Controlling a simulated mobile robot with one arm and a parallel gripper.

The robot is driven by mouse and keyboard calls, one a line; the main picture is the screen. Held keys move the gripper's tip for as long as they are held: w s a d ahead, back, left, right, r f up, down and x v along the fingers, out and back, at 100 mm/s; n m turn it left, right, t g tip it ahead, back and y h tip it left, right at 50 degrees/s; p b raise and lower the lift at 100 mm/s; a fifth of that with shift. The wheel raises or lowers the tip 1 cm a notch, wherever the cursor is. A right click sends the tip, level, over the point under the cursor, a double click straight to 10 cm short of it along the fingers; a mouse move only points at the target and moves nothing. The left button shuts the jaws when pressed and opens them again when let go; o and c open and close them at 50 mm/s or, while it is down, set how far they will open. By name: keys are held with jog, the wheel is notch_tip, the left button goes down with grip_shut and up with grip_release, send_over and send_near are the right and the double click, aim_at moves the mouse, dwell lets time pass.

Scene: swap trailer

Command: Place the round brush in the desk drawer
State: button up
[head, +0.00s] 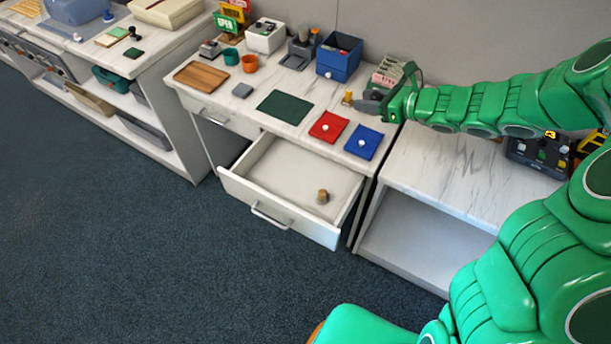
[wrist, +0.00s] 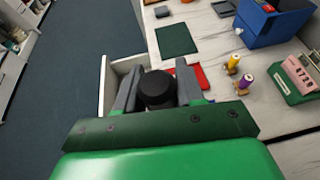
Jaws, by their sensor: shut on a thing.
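My gripper (head: 372,98) is over the right rear part of the desk in the head view. In the wrist view its grey fingers (wrist: 157,82) are shut on a black round object (wrist: 154,92). Only its round top shows, so I cannot tell for sure that it is the round brush. The white desk drawer (head: 255,195) stands pulled open, low and to the left of my gripper. A small brown cylindrical object (head: 323,196) stands inside near its right side. The drawer also shows partly behind my fingers in the wrist view (wrist: 103,88).
Red (head: 328,127) and blue (head: 363,142) pads and a dark green mat (head: 284,107) lie on the desk. A blue box (head: 339,57) stands behind. Small yellow (wrist: 233,63) and purple-topped (wrist: 245,80) pieces stand close to my gripper. Most of the drawer floor is clear.

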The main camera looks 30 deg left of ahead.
jog(key=s+a, duration=0.2)
jog(key=a, duration=0.5)
jog(key=s+a, duration=0.3)
jog(key=a, duration=0.4)
jog(key=n+g, duration=0.1)
send_over(271, 180)
notch_tip(271, 180, down, 24)
jog(key=shift+s+f, duration=0.1)
jog(key=shift+f, duration=5.9)
jog(key=shift+f, duration=0.1)
jog(key=o, duration=1)
